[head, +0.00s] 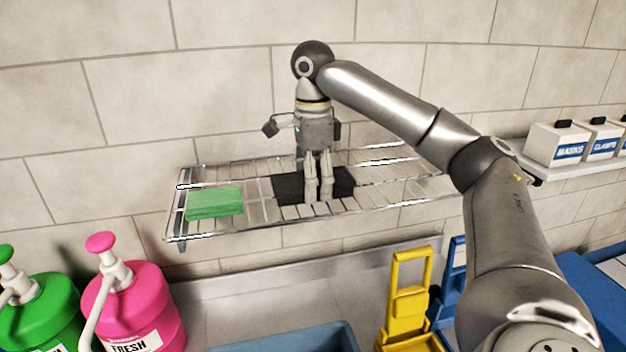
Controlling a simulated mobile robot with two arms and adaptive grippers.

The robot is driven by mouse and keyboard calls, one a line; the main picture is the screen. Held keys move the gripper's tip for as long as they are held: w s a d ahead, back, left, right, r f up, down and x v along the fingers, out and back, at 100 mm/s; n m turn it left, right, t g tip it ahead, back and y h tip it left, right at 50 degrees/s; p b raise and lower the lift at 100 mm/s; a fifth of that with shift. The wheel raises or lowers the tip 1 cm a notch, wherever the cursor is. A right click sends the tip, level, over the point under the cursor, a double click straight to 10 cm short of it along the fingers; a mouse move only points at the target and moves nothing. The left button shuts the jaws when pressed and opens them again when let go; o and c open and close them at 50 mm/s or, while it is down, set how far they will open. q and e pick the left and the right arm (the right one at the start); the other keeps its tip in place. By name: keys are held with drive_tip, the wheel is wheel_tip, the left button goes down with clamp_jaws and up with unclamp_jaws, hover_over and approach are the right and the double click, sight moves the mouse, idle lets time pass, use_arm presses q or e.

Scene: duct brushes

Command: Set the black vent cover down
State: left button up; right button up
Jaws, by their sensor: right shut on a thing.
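The black vent cover (289,189) is a flat dark piece at the middle of the wire rack (375,200) on the wall. It lies flat at the level of the rack's bars; I cannot tell whether it rests on them. My right gripper (318,192) points straight down and is shut on the vent cover. Its fingers hide the middle of the cover, and dark parts show on both sides. My left gripper is not in view.
A green sponge-like block (214,202) lies on the rack's left end. Pink (134,300) and green (40,312) pump bottles stand at lower left. Yellow (408,300) and blue (452,270) items stand below. Labelled white boxes (556,143) sit on a right shelf.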

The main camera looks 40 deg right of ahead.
drive_tip(key=shift+f, duration=0.15)
drive_tip(key=o, duration=1)
drive_tip(key=shift+c, duration=0.2)
wheel_tip(320, 180, up, 12)
drive_tip(key=shift+r, duration=0.25)
